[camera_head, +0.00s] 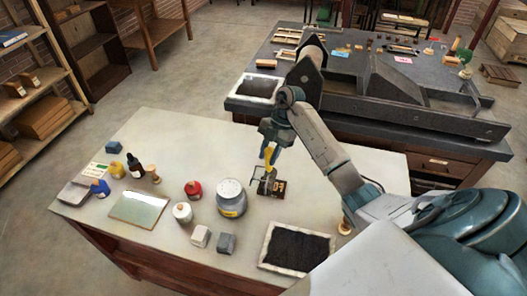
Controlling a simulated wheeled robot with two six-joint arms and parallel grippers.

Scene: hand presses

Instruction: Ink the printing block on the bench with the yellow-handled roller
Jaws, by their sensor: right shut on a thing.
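My right gripper (270,150) is above the middle of the light bench (140,240), shut on the yellow-handled roller (269,162). The roller's lower end hangs at the printing block (277,190), a small dark block with brown parts on the bench. I cannot tell whether the roller touches the block. The gripper and roller hide part of it. My left gripper is not in view.
A grey tin (231,198) stands left of the block. A glass slab (138,208), a red jar (193,189), a white jar (182,212) and small bottles stand further left. A framed black tray (296,248) lies in front. A dark press table (385,100) stands behind.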

